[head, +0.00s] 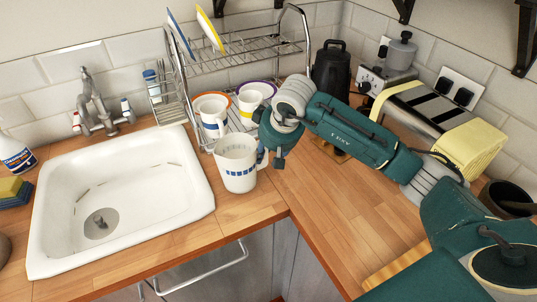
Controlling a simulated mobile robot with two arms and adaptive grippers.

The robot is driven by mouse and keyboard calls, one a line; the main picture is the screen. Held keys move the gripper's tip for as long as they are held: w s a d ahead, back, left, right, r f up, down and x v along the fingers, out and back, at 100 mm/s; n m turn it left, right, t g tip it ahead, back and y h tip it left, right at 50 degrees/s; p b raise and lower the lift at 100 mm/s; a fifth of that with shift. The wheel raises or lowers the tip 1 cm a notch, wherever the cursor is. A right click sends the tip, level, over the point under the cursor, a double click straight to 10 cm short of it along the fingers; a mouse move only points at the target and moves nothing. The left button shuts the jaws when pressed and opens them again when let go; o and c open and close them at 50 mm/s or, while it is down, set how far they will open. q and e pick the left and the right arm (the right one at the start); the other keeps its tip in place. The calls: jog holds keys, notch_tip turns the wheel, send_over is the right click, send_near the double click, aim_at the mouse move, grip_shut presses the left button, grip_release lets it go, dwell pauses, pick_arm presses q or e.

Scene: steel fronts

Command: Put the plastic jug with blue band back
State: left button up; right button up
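The white plastic jug with blue band (236,168) is upright on or just above the wooden counter, right of the sink and in front of the dish rack. Its handle is on the right side. My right gripper (273,152) is at that handle, its fingers pointing down and left. The arm and the gripper's own body partly cover the contact, so I cannot tell whether the fingers are closed on the handle. My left gripper is out of view.
A white sink (120,185) with a tap (92,105) is at left. The wire dish rack (240,52) holds plates and mugs (212,113). A black kettle (331,70) and a toaster (425,105) stand at the back right.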

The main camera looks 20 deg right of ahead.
jog(key=b+v, duration=0.2)
jog(key=v, duration=1)
jog(key=shift+r, duration=0.1)
